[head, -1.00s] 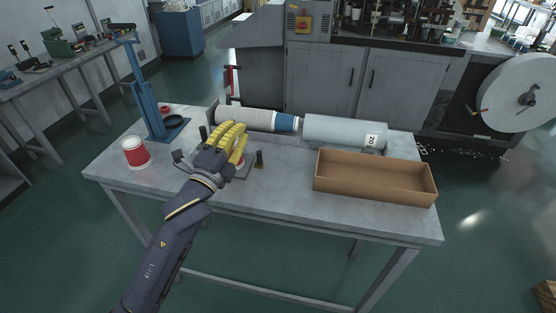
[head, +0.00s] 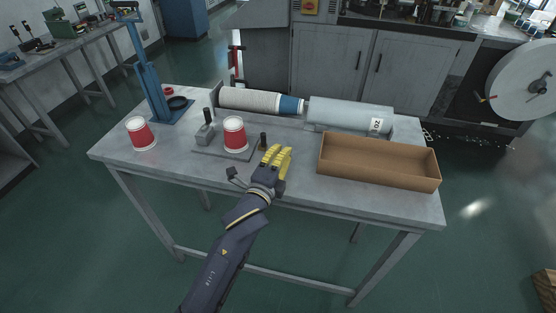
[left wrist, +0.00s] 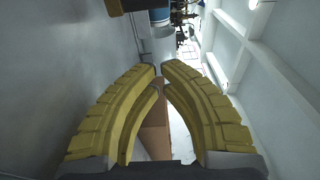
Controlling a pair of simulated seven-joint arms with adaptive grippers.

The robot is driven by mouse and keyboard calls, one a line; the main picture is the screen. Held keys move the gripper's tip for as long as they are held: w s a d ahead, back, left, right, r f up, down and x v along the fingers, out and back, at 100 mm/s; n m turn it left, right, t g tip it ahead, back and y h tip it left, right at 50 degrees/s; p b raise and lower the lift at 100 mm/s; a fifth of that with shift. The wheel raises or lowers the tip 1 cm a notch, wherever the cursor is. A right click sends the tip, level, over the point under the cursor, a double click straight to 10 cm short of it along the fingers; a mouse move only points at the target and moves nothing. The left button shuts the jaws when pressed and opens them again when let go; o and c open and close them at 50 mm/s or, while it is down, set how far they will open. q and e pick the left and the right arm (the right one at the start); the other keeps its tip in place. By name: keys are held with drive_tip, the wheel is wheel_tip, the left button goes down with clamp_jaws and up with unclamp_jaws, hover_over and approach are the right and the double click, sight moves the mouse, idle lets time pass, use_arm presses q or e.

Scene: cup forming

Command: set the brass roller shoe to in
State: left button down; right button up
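The brass roller shoe (head: 262,147) is a small brass-coloured block with a dark upright handle, at the right end of a grey fixture plate (head: 209,152). A red and white paper cup (head: 234,136) stands on the plate, to the left of the shoe. My left gripper (head: 277,153) has yellow fingers and is just right of the shoe and nearer the front, apart from it as far as I can tell. In the left wrist view its fingertips (left wrist: 160,67) almost meet, with a slim gap and nothing between them. My right gripper is not in view.
A grey block with a dark handle (head: 206,130) stands at the plate's left. Another cup (head: 141,134) and a blue press stand (head: 153,95) are at the left. A grey cylinder (head: 350,115) lies behind. An open cardboard box (head: 378,169) is to the right.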

sight(262, 140)
use_arm(q)
drive_tip(key=x, duration=0.4)
drive_tip(key=shift+w+d, duration=0.1)
drive_tip(key=shift+w, duration=0.25)
drive_tip(key=a, duration=0.2)
drive_tip(key=shift+w+a, duration=0.1)
drive_tip(key=shift+a, duration=0.9)
drive_tip(key=shift+w, duration=0.1)
